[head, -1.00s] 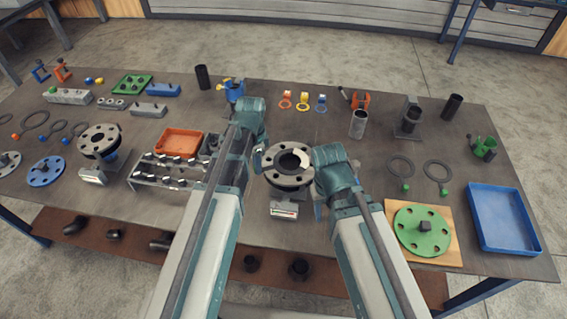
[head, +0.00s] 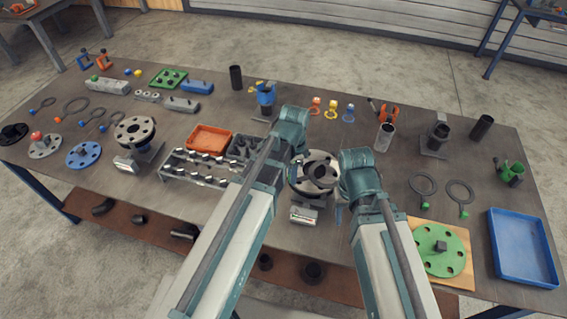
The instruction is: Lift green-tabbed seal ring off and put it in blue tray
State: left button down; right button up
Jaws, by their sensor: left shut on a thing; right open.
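The flanged pipe (head: 300,190) stands at mid table between my two arms, its round grey flange facing up. A dark ring (head: 322,160) shows over the flange's open middle; no green tab shows on it. My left gripper (head: 299,150) is at the flange's left back edge, shut on the dark ring, its fingers mostly hidden by my wrist. My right gripper (head: 345,190) is open at the flange's right side, its fingers largely hidden. The blue tray (head: 548,283) lies at the right table edge and is empty.
Two loose green-tabbed rings (head: 423,184) lie right of my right arm. A green disc (head: 440,262) on a wooden board lies left of the tray. A rack (head: 200,178) and an orange bin (head: 209,139) stand left of my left arm. A grey tube (head: 384,137) stands behind.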

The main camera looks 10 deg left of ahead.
pick_arm(q)
jog(key=s+d+r, duration=0.1)
jog(key=s+d, duration=0.5)
jog(key=d, duration=0.1)
jog(key=shift+s+d+p, duration=0.25)
jog(key=shift+s+p, duration=0.15)
notch_tip(320, 180, up, 5)
jog(key=p, duration=0.5)
dwell(0.3)
